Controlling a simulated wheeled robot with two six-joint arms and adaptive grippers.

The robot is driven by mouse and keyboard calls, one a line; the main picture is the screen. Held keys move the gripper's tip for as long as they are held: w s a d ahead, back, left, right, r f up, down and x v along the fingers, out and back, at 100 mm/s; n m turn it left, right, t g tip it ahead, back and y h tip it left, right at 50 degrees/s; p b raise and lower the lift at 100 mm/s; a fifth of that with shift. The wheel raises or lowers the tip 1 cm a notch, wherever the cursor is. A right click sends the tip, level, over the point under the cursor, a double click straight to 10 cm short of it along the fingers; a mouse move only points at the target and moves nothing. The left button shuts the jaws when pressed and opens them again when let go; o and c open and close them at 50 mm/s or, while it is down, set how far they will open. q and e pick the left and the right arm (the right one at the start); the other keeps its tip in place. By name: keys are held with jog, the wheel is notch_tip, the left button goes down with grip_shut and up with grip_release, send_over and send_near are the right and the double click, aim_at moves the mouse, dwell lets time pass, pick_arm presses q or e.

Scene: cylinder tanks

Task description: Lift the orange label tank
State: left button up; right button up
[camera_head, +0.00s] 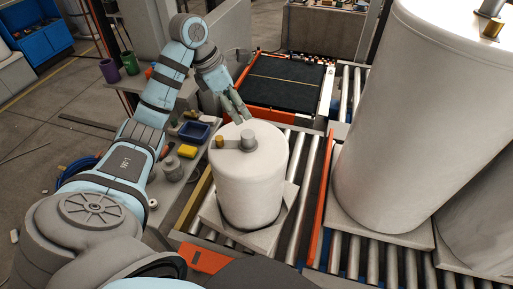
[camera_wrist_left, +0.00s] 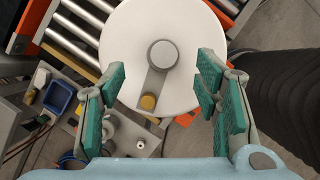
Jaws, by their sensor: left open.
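A white cylinder tank (camera_head: 250,178) stands upright on a square pale plate (camera_head: 212,212) on the roller conveyor. Its lid has a grey round knob, a flat grey bar and a brass cap. I see no orange label on the sides that show. My left gripper (camera_head: 237,108) is just above the far edge of the lid, pointing down, open and empty. In the left wrist view the lid (camera_wrist_left: 185,45) lies beyond the spread green-padded fingers of the left gripper (camera_wrist_left: 160,72). I cannot tell whether they touch the tank. My right gripper is not in view.
Much larger white tanks (camera_head: 405,120) stand on rollers at the right, past an orange rail (camera_head: 319,222). A side table at left holds a blue bin (camera_head: 194,131) and a yellow block (camera_head: 187,151). A black belt section (camera_head: 285,92) lies behind the tank.

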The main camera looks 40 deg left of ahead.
pick_arm(q)
send_over(246, 134)
jog(key=s, duration=0.2)
notch_tip(246, 134, down, 6)
jog(key=shift+w+r, duration=0.1)
jog(key=shift+r, duration=0.1)
jog(key=x, duration=0.2)
jog(key=a+x, duration=0.1)
jog(key=x, duration=0.3)
jog(key=shift+w+f, duration=0.3)
jog(key=shift+f, duration=0.1)
jog(key=shift+s, duration=0.1)
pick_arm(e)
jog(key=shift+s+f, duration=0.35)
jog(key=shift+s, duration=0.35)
pick_arm(q)
jog(key=shift+r, duration=0.1)
jog(key=shift+c, duration=1)
grip_shut()
